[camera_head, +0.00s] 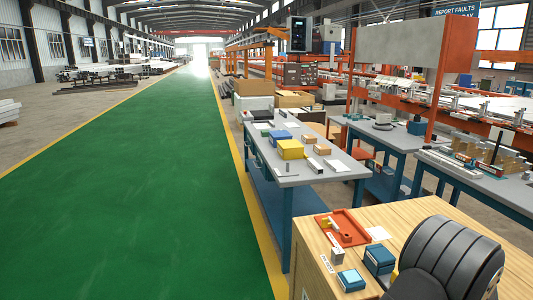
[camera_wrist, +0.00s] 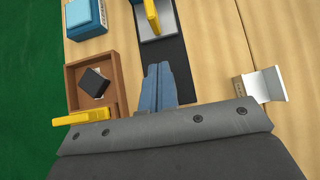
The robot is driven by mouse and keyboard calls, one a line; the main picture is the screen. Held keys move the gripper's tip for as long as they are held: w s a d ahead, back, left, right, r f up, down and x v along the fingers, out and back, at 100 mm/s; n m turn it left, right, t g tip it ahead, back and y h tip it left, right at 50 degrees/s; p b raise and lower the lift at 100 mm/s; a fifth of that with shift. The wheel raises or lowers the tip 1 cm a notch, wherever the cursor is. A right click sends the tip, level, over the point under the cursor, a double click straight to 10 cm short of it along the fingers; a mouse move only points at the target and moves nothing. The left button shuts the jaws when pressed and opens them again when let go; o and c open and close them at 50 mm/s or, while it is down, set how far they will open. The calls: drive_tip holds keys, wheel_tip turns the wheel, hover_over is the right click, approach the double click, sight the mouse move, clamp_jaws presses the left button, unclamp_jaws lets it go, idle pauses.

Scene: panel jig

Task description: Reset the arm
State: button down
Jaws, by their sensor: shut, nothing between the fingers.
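My gripper (camera_wrist: 160,72) shows in the wrist view as two blue-grey fingers pressed together, with nothing between them. The fingertips are over a dark strip (camera_wrist: 180,60) on the wooden bench top (camera_wrist: 225,50). I cannot tell how high above it they are. In the head view my dark grey arm fills the lower right, and my gripper cannot be seen there.
In the wrist view, a wooden tray (camera_wrist: 70,87) holding a black block (camera_wrist: 94,83) is left of my fingers. A blue box (camera_wrist: 86,18), a yellow-handled item (camera_wrist: 151,16) and a pale bracket (camera_wrist: 265,85) stand around. The head view shows a red tray (camera_head: 357,219).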

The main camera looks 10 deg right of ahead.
drive_tip(key=w+f, duration=0.1)
drive_tip(key=w, duration=0.1)
drive_tip(key=w+f, duration=0.1)
drive_tip(key=w, duration=0.1)
drive_tip(key=shift+f, duration=0.15)
drive_tip(key=shift+w, duration=0.85)
